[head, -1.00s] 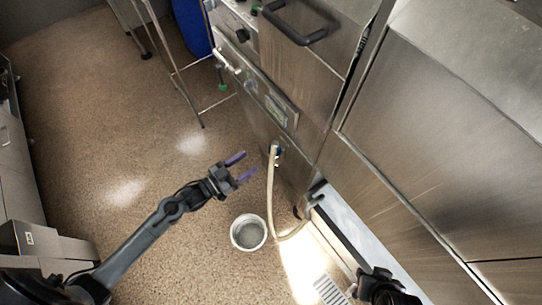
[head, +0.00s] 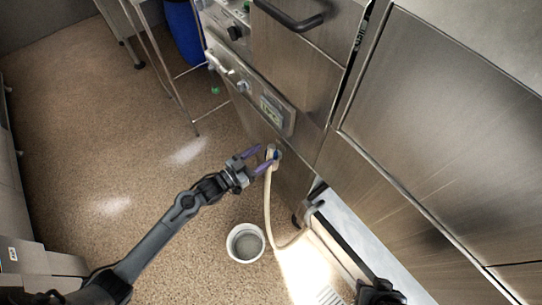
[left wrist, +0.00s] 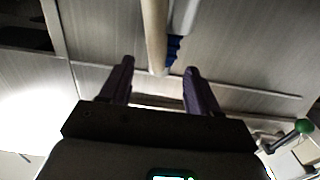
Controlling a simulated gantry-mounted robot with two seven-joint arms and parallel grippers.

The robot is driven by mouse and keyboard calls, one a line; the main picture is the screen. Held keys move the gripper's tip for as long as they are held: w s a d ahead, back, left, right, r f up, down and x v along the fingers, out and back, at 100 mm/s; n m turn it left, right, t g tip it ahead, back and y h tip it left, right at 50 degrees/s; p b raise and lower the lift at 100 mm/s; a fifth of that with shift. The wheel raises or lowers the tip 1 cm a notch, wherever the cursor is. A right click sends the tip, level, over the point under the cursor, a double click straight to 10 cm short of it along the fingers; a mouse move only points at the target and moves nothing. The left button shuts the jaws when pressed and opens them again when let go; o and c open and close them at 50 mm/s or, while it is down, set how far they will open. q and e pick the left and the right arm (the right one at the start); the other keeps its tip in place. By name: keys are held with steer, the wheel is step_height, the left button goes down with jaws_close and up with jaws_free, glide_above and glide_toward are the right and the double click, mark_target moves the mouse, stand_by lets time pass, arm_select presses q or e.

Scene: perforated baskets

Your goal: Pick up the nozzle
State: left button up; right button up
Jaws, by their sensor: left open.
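The nozzle (head: 273,152), a small pale and blue piece, sits at the front panel of the steel machine. A beige hose (head: 268,200) hangs down from it. My left gripper (head: 262,158) is open, with its purple fingers pointing at the nozzle and very close to it. In the left wrist view, the hose (left wrist: 155,35) and a blue part of the nozzle (left wrist: 173,50) show beyond and between the open fingers (left wrist: 159,67). I cannot tell whether a finger touches them. My right gripper (head: 380,292) is a dark shape at the bottom edge, and its jaws cannot be made out.
A white bucket (head: 246,243) stands on the brown floor below the hose. The steel machine (head: 315,80) with handles and a small display panel fills the right. A metal frame table (head: 165,75) and a blue barrel (head: 184,32) stand at the back. The floor at left is clear.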

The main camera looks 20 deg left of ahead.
mark_target(268, 151)
arm_select(q)
steer(key=x, duration=0.3)
steer(key=shift+w+b, duration=0.15)
steer(key=shift+b, duration=0.15)
steer(key=c, duration=1.1)
jaws_close()
steer(key=shift+r, duration=0.15)
